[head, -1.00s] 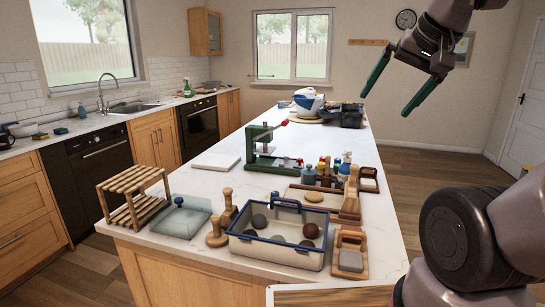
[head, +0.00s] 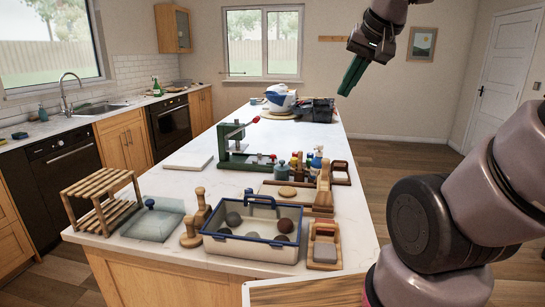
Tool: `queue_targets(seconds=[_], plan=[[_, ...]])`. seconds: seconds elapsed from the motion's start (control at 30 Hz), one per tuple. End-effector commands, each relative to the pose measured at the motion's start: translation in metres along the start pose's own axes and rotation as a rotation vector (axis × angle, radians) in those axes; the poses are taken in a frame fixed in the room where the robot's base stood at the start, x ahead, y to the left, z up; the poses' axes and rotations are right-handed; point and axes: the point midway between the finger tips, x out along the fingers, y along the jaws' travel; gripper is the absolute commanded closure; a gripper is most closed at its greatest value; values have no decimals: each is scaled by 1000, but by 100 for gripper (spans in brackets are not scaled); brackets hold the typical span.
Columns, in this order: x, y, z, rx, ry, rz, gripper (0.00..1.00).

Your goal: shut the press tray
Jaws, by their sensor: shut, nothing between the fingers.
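A green press (head: 228,146) stands on the white island counter, left of its middle, with an upright column, a pale head and a lever with a red knob (head: 255,120). Its low green base (head: 243,166) reaches right; the press tray cannot be told apart clearly at this size. My gripper (head: 346,89) is high at the upper right, well above and to the right of the press. Its green fingers are together, empty, and point down and left. Nothing touches the press.
A blue-rimmed basket (head: 243,251) with several balls, a slatted wooden rack (head: 75,206), stamps and a glass-like lidded box (head: 155,222) fill the near counter. Several bottles stand right of the press. A white board (head: 188,162) lies left of it.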

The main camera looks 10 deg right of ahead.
Motion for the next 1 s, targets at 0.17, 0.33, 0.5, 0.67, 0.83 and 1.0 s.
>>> queue_targets(seconds=[0.17,0.33,0.5,0.67,0.83,1.0], plan=[[53,-19,-60,-22,-19,36,100],[117,-32,-110,-38,-34,44,100],[194,-40,-149,-39,-53,32,100],[275,-39,-175,-22,-71,6,100],[356,-32,-189,14,-82,-26,100],[408,-24,-193,45,-85,-49,100]])
